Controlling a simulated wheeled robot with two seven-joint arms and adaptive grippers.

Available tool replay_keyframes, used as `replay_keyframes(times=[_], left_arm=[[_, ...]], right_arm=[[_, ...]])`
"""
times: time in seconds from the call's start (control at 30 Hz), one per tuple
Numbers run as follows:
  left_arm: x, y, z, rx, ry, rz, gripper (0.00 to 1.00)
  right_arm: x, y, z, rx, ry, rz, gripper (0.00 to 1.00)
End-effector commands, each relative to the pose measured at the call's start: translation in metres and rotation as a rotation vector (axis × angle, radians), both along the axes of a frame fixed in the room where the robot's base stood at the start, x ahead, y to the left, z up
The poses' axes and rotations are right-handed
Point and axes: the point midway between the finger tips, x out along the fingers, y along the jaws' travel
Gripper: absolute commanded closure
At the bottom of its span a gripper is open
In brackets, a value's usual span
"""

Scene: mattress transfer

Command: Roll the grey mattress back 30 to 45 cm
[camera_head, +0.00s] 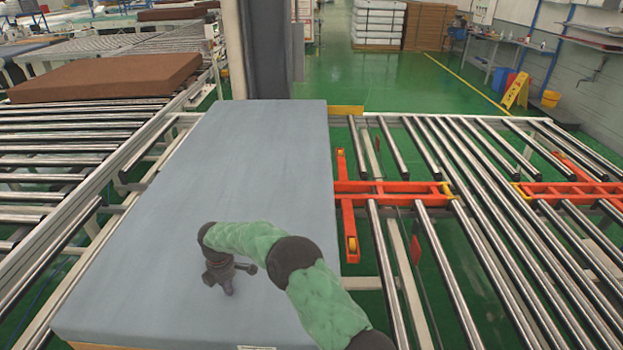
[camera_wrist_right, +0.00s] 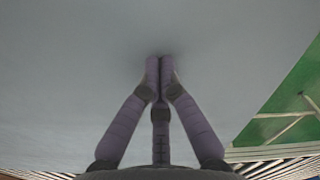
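The grey mattress (camera_head: 250,150) lies flat and lengthwise on the roller conveyor, filling the middle of the head view. It also fills most of the right wrist view (camera_wrist_right: 70,70). My right gripper (camera_head: 224,288) is over the near part of the mattress, its fingers pointing down at the top face. In the right wrist view its fingertips (camera_wrist_right: 161,66) come together with nothing seen between them. A faint shadow lies by the tips; I cannot tell whether they touch the mattress. My left gripper is not in view.
Bare rollers (camera_head: 480,220) and an orange transfer frame (camera_head: 390,193) lie right of the mattress. A brown mattress (camera_head: 110,76) rests on rollers at the left. A grey column (camera_head: 262,50) stands by the far end. Green floor (camera_head: 400,75) is open beyond.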

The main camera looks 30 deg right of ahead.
Motion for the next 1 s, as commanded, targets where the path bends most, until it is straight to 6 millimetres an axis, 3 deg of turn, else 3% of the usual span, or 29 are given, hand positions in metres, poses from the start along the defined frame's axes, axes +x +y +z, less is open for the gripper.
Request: replay_keyframes(times=[0.7,1.0], left_arm=[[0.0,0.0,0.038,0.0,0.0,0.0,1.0],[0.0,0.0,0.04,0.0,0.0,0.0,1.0]], right_arm=[[0.003,0.0,0.07,0.002,-0.008,-0.001,1.0],[0.003,0.0,0.075,0.002,-0.009,-0.001,1.0]])
